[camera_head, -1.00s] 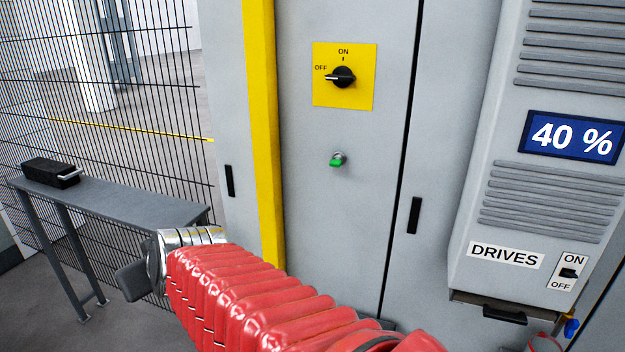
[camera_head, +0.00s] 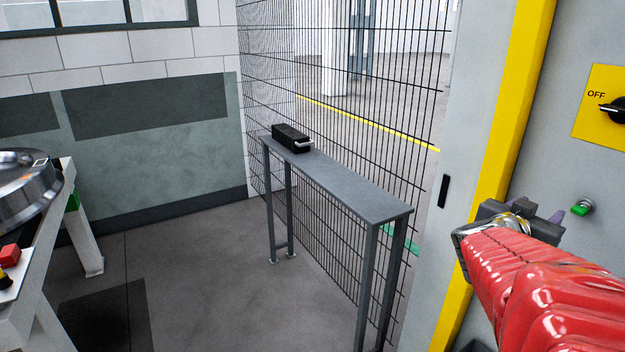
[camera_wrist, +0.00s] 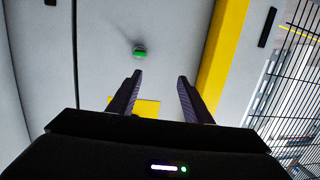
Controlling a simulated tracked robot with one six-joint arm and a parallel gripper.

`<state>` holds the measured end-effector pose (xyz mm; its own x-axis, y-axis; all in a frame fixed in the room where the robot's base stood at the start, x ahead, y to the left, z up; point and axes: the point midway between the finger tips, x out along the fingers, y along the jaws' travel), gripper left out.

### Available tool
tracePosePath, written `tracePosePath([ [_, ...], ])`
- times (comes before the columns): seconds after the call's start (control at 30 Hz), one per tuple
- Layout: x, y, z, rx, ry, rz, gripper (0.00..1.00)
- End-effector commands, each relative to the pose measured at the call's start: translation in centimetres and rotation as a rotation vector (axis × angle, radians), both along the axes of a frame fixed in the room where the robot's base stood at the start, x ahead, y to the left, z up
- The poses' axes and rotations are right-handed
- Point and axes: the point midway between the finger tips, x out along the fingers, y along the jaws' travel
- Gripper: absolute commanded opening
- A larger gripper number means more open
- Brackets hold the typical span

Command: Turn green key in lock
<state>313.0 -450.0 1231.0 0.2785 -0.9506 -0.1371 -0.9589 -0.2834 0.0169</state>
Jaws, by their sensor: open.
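The green key (camera_head: 580,209) sits in its round metal lock on the grey cabinet door at the right edge of the head view. It also shows in the wrist view (camera_wrist: 139,54), beyond the fingertips and in line with the left finger rather than centred between the two. My gripper (camera_head: 537,208) is left of the key, close to the cabinet front. My red-sleeved arm hides part of the cabinet below.
A yellow rotary switch plate (camera_head: 601,108) is above the key, its knob toward OFF. A yellow post (camera_head: 510,110) runs down the cabinet's left side. A narrow grey table (camera_head: 350,190) with a black box (camera_head: 290,138) stands along the mesh fence (camera_head: 400,90).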

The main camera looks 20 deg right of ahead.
Motion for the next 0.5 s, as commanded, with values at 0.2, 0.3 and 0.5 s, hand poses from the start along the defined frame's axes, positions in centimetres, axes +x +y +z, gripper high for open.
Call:
tracePosePath([
  [0.2,-3.2,-1.1,-0.7,0.016,-0.013,-0.127,0.45],
  [0.3,-3.3,-1.2,-0.7,0.016,-0.012,-0.131,0.45],
  [0.5,-3.2,-1.2,-0.7,0.016,-0.013,-0.129,0.45],
])
